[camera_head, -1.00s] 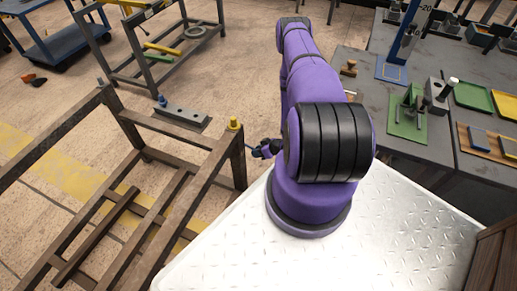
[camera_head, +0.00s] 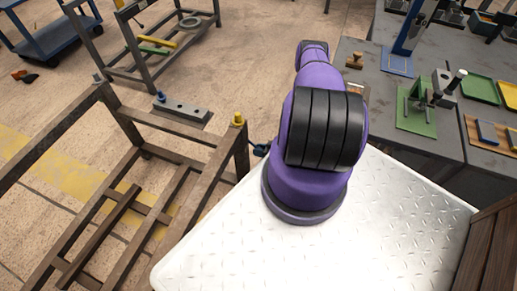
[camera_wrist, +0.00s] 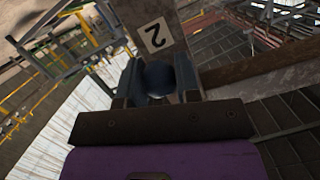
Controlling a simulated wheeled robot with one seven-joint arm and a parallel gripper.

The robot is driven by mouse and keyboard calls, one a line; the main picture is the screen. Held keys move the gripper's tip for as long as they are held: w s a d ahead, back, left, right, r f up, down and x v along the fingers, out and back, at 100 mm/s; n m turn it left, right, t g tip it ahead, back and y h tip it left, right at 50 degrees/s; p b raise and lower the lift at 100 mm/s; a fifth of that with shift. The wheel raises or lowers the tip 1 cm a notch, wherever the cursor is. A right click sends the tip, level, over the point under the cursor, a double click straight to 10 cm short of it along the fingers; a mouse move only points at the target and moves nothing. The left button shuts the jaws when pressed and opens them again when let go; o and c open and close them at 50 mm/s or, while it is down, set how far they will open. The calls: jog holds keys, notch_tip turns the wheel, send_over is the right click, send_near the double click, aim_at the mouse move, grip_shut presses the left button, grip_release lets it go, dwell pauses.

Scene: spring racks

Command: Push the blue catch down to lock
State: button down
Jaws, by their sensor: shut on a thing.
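In the wrist view my gripper (camera_wrist: 158,84) is shut on a dark blue rounded knob, which looks like the blue catch (camera_wrist: 158,77). Its fingers stand on either side of it. A grey plate with a white "2" label (camera_wrist: 154,36) lies just beyond the knob. In the head view my purple arm hides most of the gripper. A small dark blue part (camera_head: 259,149) shows beside the rack's right post, and I cannot tell whether it is finger or catch. A separate blue knob (camera_head: 160,96) stands by a grey plate with holes on the rack.
The brown rack frame (camera_head: 147,207) stands at the left, with a yellow knob (camera_head: 238,119) on its right post. A grey workbench (camera_head: 375,100) with fixtures and trays is at the right. A blue cart (camera_head: 55,45) is at the far left. Open floor lies between.

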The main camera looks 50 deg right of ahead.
dwell(0.4)
jog(key=c, duration=0.8)
grip_release()
